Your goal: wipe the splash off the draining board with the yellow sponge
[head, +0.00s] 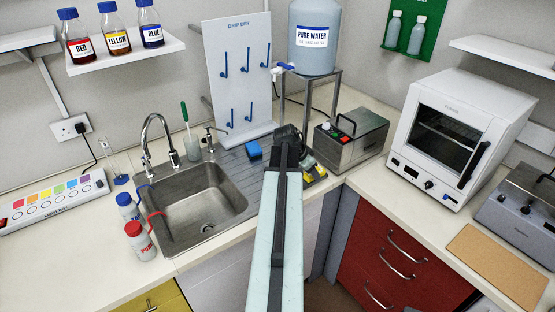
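The grey ribbed draining board (230,163) lies to the right of the sink, partly covered by my arm. A blue block (253,150), which looks like a sponge, sits on the board left of my gripper. A small yellow and dark item (316,171) shows just right of my arm near the counter's front edge; I cannot tell for certain that it is the yellow sponge. My gripper (288,132) is over the right part of the board, seen from behind, so its fingers and anything between them are hidden. I can make out no splash on the visible part of the board.
The steel sink (203,207) and its tap (158,140) are to the left. A drip-dry peg panel (238,85) stands behind the board. The water tank (314,40) on its stand and a metal bath (350,140) are behind and right. Squeeze bottles (139,242) stand by the sink's left edge.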

